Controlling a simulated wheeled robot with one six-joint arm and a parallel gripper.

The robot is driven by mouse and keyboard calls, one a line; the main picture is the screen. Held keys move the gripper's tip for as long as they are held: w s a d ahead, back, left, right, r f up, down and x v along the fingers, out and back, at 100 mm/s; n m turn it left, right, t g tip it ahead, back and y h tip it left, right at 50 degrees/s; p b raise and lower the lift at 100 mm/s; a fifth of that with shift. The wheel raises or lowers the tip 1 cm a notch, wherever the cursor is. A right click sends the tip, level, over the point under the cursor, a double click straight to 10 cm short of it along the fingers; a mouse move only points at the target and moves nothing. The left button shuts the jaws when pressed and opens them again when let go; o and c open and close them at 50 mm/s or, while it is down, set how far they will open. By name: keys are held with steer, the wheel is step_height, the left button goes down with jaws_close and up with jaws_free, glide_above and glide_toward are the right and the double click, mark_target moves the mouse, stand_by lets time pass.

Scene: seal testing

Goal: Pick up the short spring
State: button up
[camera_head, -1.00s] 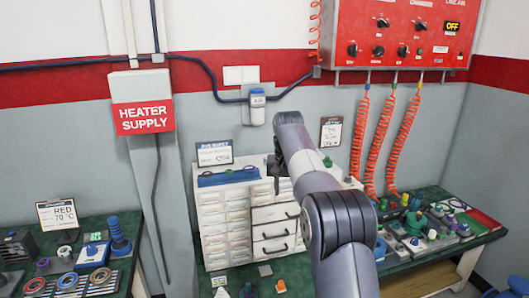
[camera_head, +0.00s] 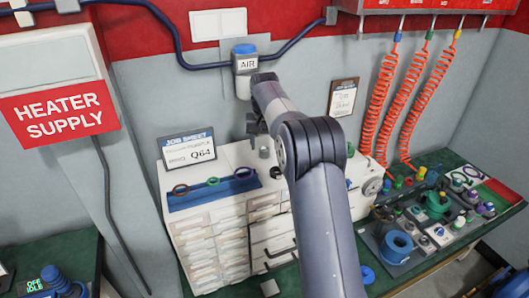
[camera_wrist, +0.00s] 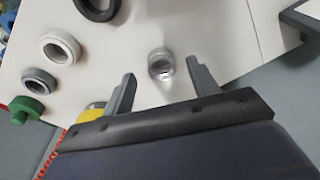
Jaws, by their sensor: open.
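A small silvery, round part, seemingly the short spring, stands on the white cabinet top in the wrist view (camera_wrist: 161,65). Its coils are too blurred to make out. A small grey cylinder (camera_head: 264,147) on the cabinet top in the head view may be the same part. My gripper (camera_wrist: 165,85) is open and empty in the wrist view, its two fingers apart with the silvery part showing beyond the gap between them. In the head view my gripper (camera_head: 256,128) is above the cabinet top, partly hidden by my arm.
The white drawer cabinet (camera_head: 222,250) carries a blue tray (camera_head: 215,194) and a job sheet (camera_head: 187,148). A white ring (camera_wrist: 58,47), a grey ring (camera_wrist: 40,80), a black ring (camera_wrist: 97,8) and a green part (camera_wrist: 25,108) lie left of the silvery part. The wall is close behind.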

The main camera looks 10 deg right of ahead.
steer(key=shift+w+f, duration=0.4)
steer(key=shift+f, duration=0.7)
steer(key=c, duration=1.1)
